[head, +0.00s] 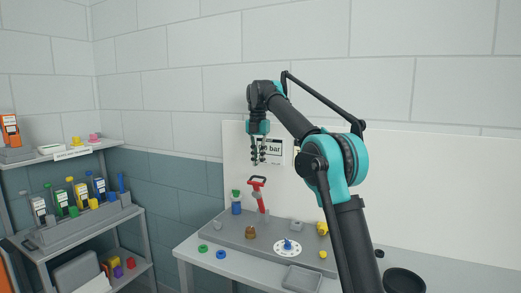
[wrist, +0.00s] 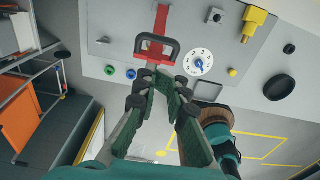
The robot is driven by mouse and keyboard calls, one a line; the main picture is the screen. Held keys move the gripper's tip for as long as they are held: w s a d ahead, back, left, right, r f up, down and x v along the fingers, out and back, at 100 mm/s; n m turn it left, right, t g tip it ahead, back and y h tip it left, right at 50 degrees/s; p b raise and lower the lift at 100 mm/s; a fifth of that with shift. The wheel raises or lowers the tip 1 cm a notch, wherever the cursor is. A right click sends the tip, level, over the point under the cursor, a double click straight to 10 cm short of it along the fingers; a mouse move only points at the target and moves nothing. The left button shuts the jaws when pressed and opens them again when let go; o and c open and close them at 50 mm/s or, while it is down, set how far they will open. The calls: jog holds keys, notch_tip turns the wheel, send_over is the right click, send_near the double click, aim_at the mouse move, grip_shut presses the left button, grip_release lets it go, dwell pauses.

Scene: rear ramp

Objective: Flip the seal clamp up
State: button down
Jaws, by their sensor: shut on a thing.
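The seal clamp (head: 262,199) has a red lever that stands up from the grey bench panel, with a dark looped handle at its top. In the wrist view the seal clamp (wrist: 158,27) shows its handle just beyond my fingertips. My gripper (head: 258,163) points down above the handle, and a small gap shows between them in the head view. In the wrist view my gripper (wrist: 166,78) has its fingers drawn together. I see no thing between them, and the handle is not visibly inside the grip.
A grey tray (head: 301,279) lies at the front. A shelf rack (head: 85,225) stands at left.

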jog(key=shift+w+d+r, duration=0.1)
jog(key=shift+w+r, duration=0.25)
jog(key=shift+r, duration=0.3)
jog(key=shift+w+d+r, duration=0.1)
jog(key=shift+w+r, duration=0.2)
jog(key=shift+r, duration=0.4)
jog(key=shift+w+d+r, duration=0.1)
jog(key=shift+w+r, duration=0.25)
jog(key=shift+r, duration=0.3)
